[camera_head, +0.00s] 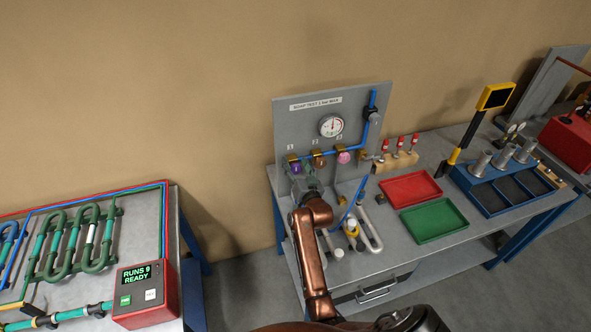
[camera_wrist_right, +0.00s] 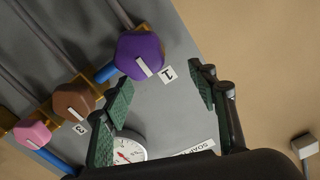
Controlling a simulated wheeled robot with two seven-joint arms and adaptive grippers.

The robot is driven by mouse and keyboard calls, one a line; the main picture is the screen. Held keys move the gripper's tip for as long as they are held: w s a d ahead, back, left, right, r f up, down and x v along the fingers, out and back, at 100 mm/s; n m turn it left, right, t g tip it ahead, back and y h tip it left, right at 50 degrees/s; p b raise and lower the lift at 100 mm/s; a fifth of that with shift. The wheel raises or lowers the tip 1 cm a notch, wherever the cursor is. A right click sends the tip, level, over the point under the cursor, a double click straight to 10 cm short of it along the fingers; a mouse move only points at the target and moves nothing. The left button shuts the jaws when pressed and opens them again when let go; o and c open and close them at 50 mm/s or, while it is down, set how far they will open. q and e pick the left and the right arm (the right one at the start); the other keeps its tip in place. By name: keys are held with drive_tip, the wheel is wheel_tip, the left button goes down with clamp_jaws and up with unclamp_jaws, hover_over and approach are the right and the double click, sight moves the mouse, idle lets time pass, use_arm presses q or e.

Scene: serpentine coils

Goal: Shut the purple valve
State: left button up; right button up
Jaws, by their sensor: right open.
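The purple valve (camera_head: 296,167) is at the left end of a row of coloured valves on the grey upright test panel (camera_head: 300,125). In the right wrist view the purple valve (camera_wrist_right: 139,52) is a faceted knob with a white bar on it, beside a tag reading 1. My right gripper (camera_head: 308,184) is in front of the panel, just below the purple valve. In its wrist view the gripper (camera_wrist_right: 159,77) is open and empty. The knob shows beyond the fingertips, nearer the left finger; contact cannot be told. My left gripper is not in view.
A brown valve (camera_wrist_right: 74,101) and a pink valve (camera_wrist_right: 33,133) sit along the same blue pipe. A gauge (camera_head: 331,125) is above. Red (camera_head: 410,188) and green (camera_head: 434,221) trays lie on the bench right of my arm. Loose pipe parts (camera_head: 370,233) are close to the arm.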

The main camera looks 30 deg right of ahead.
sight(296, 166)
wheel_tip(296, 166, up, 6)
drive_tip(key=shift+r, duration=0.15)
idle(0.6)
